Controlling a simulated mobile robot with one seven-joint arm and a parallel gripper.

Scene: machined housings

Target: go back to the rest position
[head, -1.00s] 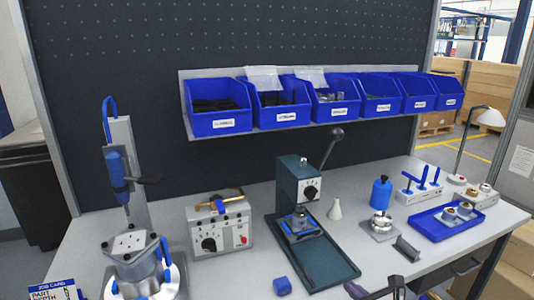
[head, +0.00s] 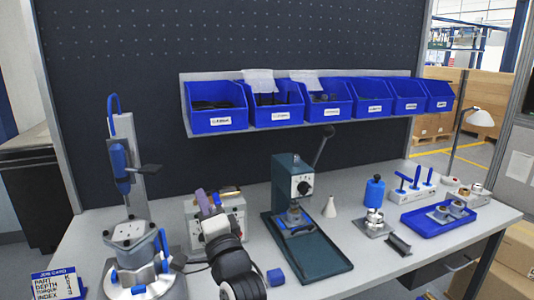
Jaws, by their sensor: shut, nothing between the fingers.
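My gripper (head: 208,197) shows in the head view at lower centre-left, at the end of my dark and white arm. It points up and away from me, in front of the grey control box (head: 236,222), and hides much of that box's front. Its fingers are small and partly blurred here; they are shut and I see nothing held. Whether it touches the box cannot be told from this view.
A fixture with a round base (head: 135,250) stands left of my gripper, and a green press (head: 290,185) stands right. A blue block (head: 275,277) lies near the front. A blue tray (head: 440,219) is at the right. Blue bins (head: 215,121) hang above.

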